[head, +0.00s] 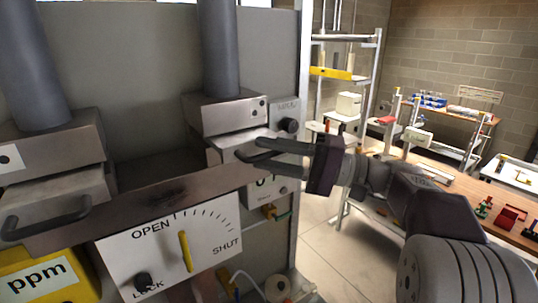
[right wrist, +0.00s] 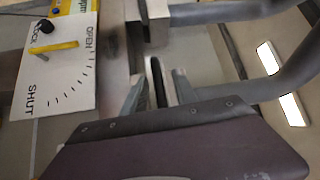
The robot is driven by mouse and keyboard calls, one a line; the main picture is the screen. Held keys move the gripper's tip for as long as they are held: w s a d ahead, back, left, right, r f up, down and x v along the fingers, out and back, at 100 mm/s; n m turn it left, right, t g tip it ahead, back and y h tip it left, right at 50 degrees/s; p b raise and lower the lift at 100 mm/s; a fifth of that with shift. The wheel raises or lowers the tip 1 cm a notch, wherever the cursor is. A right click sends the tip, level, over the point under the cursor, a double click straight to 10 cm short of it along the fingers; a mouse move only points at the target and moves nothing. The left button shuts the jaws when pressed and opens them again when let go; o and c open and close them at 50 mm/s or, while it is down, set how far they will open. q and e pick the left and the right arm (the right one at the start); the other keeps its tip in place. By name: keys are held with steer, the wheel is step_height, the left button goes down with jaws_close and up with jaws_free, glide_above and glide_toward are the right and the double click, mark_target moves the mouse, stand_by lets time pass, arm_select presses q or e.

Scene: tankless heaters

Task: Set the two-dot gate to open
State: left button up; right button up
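The two-dot gate is a grey metal housing (head: 228,116) under the right-hand pipe, with two black dots on a white plate (head: 258,108). A paler block projects below it. My right gripper (head: 250,151) is in front of that block. In the right wrist view its fingers (right wrist: 160,85) stand apart, with a thin dark bar between them, perhaps the gate's handle; contact is unclear. A white OPEN–SHUT dial (head: 208,250) with a nearly upright yellow pointer (head: 186,252) and a black LOCK knob (head: 144,282) hangs lower left. My left gripper is out of view.
A one-dot housing (head: 60,142) with a dark handle (head: 45,222) stands at left. A yellow ppm box (head: 40,276) sits below it. A metal rail (head: 150,200) crosses in front. A shelf rack (head: 345,75) and a workbench (head: 455,190) stand at right.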

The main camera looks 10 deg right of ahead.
steer(key=b+v, duration=0.4)
steer(key=v, duration=0.5)
